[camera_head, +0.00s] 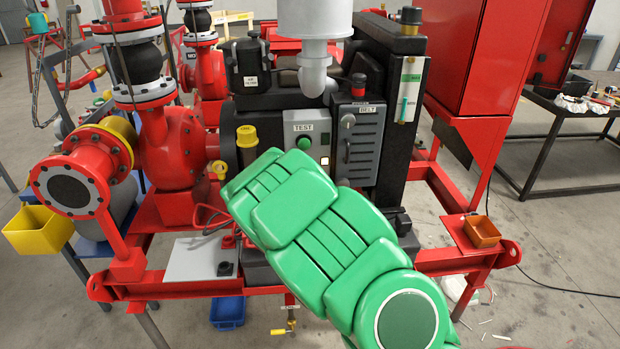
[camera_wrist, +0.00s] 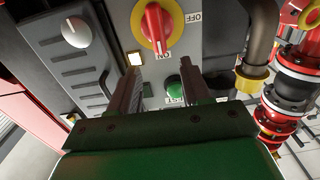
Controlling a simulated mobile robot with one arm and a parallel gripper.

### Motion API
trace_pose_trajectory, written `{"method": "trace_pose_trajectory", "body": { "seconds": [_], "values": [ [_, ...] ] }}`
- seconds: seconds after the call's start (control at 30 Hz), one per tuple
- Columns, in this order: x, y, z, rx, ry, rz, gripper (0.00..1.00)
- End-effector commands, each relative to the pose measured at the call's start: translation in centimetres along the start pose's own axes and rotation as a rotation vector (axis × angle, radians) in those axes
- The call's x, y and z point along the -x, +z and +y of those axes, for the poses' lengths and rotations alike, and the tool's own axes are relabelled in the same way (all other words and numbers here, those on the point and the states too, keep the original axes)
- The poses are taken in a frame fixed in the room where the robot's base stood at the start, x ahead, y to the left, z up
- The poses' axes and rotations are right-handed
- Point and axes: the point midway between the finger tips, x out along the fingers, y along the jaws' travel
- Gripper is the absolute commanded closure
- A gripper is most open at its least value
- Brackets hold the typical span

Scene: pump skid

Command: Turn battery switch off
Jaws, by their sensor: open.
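The battery switch (camera_wrist: 156,25) is a red rotary handle on a round yellow plate, at the top middle of the wrist view. The lettering appears upside down there. The ON label (camera_wrist: 163,55) lies below the plate and the OFF label (camera_wrist: 194,17) to its right. The handle's long axis lines up with ON. My gripper (camera_wrist: 160,85) is open and empty, its two dark fingers reaching toward the panel below the switch. The green TEST button (camera_wrist: 174,86) shows between the fingers. In the head view my green arm hides the switch and the gripper.
The TEST button (camera_head: 304,142) shows above my arm in the head view. A grey BELT guard (camera_head: 360,145) with a knob stands beside the panel. A lit square indicator (camera_wrist: 134,59) is close to a finger. A yellow-capped pipe (camera_wrist: 252,78) stands at the right.

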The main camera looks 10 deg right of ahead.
Motion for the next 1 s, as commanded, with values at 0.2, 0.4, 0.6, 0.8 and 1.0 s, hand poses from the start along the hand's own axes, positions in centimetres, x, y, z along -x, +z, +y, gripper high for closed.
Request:
{"method": "trace_pose_trajectory", "body": {
  "seconds": [0.2,0.4,0.6,0.8,1.0],
  "values": [
    [-1.9,-0.1,0.0,-0.002,-0.001,0.005,0.52],
    [-4.2,0.0,0.0,-0.002,0.001,0.001,0.52],
    [-6.1,-0.1,0.1,-0.001,0.002,0.001,0.52],
    [-7.3,-0.1,0.0,-0.002,0.0,0.001,0.52],
    [-7.6,-0.1,-0.1,-0.001,0.0,0.001,0.52]
  ]
}}
